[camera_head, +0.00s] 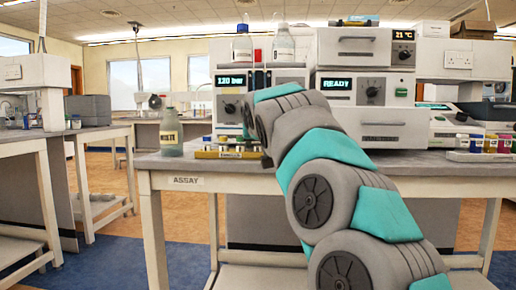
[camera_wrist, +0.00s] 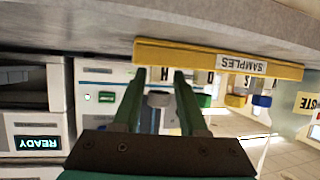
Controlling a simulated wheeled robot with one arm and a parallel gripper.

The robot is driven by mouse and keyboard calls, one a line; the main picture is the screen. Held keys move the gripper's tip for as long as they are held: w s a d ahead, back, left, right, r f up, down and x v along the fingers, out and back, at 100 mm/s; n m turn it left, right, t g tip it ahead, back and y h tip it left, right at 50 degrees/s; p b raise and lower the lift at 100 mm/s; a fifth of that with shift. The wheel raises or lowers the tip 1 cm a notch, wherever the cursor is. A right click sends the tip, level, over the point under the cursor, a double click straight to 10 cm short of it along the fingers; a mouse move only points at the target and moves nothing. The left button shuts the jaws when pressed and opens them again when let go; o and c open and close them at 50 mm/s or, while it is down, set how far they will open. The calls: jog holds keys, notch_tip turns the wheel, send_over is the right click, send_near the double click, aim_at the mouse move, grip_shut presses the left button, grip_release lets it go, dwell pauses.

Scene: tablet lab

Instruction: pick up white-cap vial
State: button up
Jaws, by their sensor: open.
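The wrist view is upside down. The yellow rack marked SAMPLES (camera_wrist: 190,55) holds a row of vials. A vial with a pale grey-white cap (camera_wrist: 159,99) stands in it, between the two green fingers of my gripper (camera_wrist: 159,76). The fingers are open, one on each side of the vial, with gaps that look clear of it. Beside it are vials with a green cap (camera_wrist: 205,100), a yellow-orange cap (camera_wrist: 236,100) and a blue cap (camera_wrist: 262,100). In the head view the rack (camera_head: 230,154) sits at the bench front, partly behind my arm, which hides my gripper.
A bottle with a label (camera_head: 171,134) stands left of the rack on the ASSAY bench (camera_head: 260,183). Instruments reading 120 bar (camera_head: 231,80) and READY (camera_head: 337,84) stand close behind. More small bottles (camera_head: 490,145) stand at the right. Bench top left of the bottle is narrow but clear.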

jog(key=shift+w+f, duration=0.1)
jog(key=shift+w, duration=0.35)
grip_shut()
